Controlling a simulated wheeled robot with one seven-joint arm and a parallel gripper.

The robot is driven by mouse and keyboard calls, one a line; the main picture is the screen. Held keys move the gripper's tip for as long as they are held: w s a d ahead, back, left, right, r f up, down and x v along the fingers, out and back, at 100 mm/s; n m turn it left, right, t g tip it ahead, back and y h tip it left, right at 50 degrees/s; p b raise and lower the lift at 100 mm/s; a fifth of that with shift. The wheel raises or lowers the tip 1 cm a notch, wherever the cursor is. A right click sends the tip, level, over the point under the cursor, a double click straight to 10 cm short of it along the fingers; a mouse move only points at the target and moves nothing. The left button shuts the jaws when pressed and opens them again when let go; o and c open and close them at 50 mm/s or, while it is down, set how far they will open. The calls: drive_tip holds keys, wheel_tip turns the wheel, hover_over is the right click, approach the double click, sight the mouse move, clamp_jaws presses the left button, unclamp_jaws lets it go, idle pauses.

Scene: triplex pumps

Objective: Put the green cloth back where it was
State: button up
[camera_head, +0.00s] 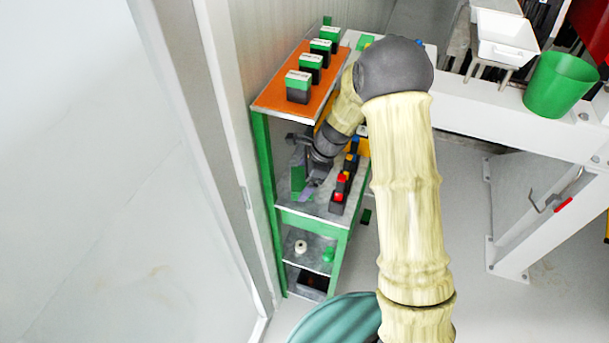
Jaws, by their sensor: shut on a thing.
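My gripper (313,178) reaches into the middle level of a green-framed shelf unit (263,160), under the orange top. It is small and dark here, and its fingertips are hard to make out. It is shut on the green cloth (298,180), which shows as a small flat green patch just left of the fingers, low over the grey shelf surface (319,206). I cannot tell whether the cloth touches the shelf. A small purple piece (307,194) shows just below the gripper. My arm hides part of the shelf behind it.
Several green-topped boxes (298,87) stand on the orange top (273,98). A white roll (300,247) and a green item (328,254) are below. A wall (232,140) borders the left.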

drive_tip(key=shift+f, duration=0.8)
drive_tip(key=shift+f, duration=0.2)
drive_tip(key=o, duration=0.7)
drive_tip(key=shift+r, duration=0.1)
